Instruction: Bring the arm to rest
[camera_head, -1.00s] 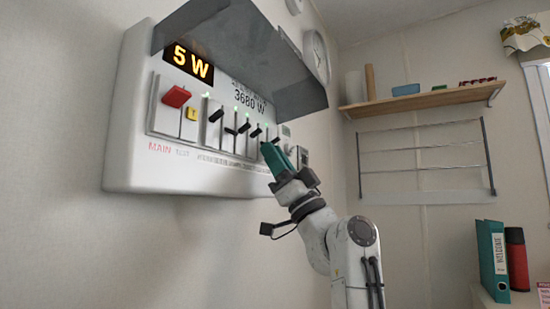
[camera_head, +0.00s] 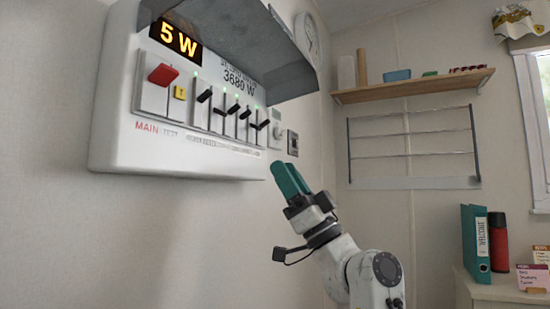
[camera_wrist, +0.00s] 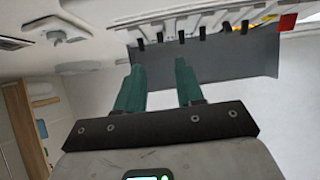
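My gripper (camera_head: 284,168) has two teal fingers and is just below and to the right of the white switch panel (camera_head: 115,130), apart from it. In the wrist view my gripper (camera_wrist: 159,68) shows its fingers parallel with a clear gap and nothing between them. My arm reaches up from the lower right of the head view and is bent at the elbow. The panel has a red main switch (camera_head: 163,75), a yellow test button (camera_head: 180,92) and several black levers with small green lights. Its display (camera_head: 176,39) reads 5 W.
A grey hinged cover (camera_head: 235,40) juts out over the panel. A wooden shelf (camera_head: 415,84) and a wire rack (camera_head: 412,155) are on the far wall. A teal binder (camera_head: 476,243) and a red flask (camera_head: 498,243) stand on a counter at right.

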